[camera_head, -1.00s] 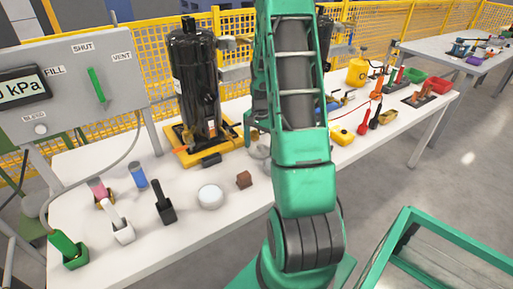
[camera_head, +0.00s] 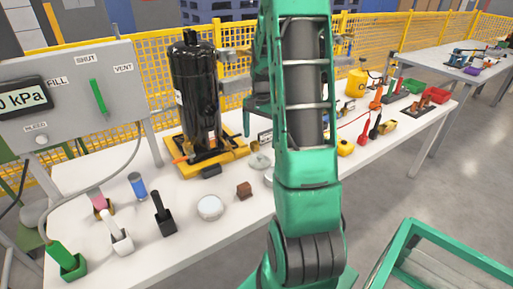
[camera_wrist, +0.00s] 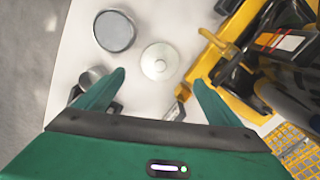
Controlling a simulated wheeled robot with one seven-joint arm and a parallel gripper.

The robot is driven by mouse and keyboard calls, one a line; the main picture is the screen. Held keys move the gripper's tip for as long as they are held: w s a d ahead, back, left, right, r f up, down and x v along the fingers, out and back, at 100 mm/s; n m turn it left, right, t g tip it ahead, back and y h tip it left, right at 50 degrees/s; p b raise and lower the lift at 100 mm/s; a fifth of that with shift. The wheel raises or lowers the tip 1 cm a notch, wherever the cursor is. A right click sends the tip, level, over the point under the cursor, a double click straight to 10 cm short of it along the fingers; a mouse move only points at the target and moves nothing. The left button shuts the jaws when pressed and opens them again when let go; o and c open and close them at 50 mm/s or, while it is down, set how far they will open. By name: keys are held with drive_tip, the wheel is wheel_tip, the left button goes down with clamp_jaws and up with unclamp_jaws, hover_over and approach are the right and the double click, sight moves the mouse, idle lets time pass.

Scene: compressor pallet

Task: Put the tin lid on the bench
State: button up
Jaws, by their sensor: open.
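The tin lid, seemingly the pale round disc with a small central knob (camera_wrist: 159,61), lies flat on the white bench (camera_wrist: 150,20). In the head view it seems to be the pale disc (camera_head: 260,161) near the yellow pallet. My gripper (camera_wrist: 160,88) is open and empty in the wrist view, its two green fingers apart, with the disc ahead and between their lines. The fingers do not touch it. A round grey tin (camera_wrist: 115,31) sits to the upper left of the disc. In the head view my arm hides most of the gripper.
A black compressor (camera_head: 196,95) stands on a yellow pallet (camera_head: 215,165) close by the disc. Coloured tools stand at left and right. A yellow fence (camera_head: 150,125) runs behind.

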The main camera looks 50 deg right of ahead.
drive_tip(key=s+a+r+n, duration=0.5)
drive_tip(key=s+a+r, duration=0.6)
drive_tip(key=s+a, duration=0.1)
drive_tip(key=s+a+n, duration=0.4)
drive_tip(key=s+a, duration=0.5)
drive_tip(key=s, duration=0.3)
drive_tip(key=shift+s+n, duration=0.2)
drive_tip(key=shift+n, duration=0.1)
drive_tip(key=shift+r, duration=0.1)
drive_tip(key=shift+w+f, duration=0.25)
drive_tip(key=shift+w, duration=0.35)
